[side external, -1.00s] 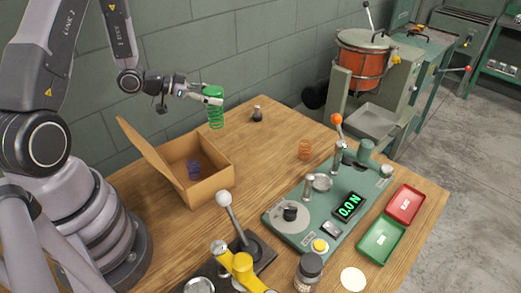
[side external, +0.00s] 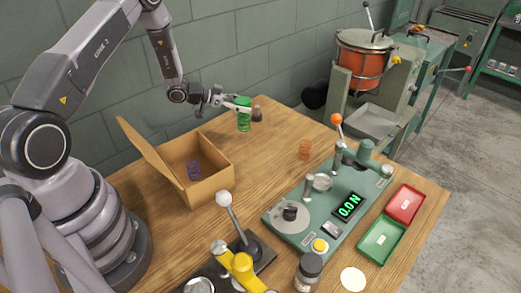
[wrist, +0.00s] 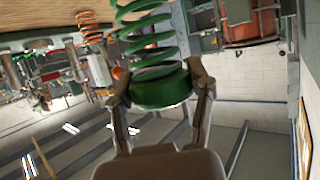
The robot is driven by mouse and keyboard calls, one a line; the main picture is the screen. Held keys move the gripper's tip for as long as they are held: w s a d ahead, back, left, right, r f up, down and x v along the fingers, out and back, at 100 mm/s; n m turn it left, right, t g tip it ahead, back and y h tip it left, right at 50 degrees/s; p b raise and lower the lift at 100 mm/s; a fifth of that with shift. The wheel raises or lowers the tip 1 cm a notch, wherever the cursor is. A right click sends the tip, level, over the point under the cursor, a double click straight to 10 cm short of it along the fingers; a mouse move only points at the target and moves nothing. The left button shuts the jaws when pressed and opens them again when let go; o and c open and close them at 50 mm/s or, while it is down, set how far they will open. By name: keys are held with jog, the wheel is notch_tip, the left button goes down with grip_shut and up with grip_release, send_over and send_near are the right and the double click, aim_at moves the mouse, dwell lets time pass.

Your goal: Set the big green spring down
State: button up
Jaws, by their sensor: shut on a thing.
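The big green spring (side external: 244,121) is upright in my gripper (side external: 238,106), near the back edge of the wooden table. In the wrist view the fingers of my gripper (wrist: 161,95) are shut on the green end of the spring (wrist: 148,35), and its coils stretch away from the fingers. In the side view the spring's lower end is close to the tabletop, but I cannot tell whether it touches.
A small dark object (side external: 257,114) stands just right of the spring. An open cardboard box (side external: 213,184) holds a purple spring (side external: 194,170). An orange spring (side external: 305,150) stands near the green force tester (side external: 290,228). Red (side external: 416,207) and green (side external: 370,252) trays lie right.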

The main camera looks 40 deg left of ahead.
jog(key=shift+f, duration=1.6)
jog(key=shift+f, duration=0.1)
jog(key=o, duration=1.2)
jog(key=shift+o, duration=0.2)
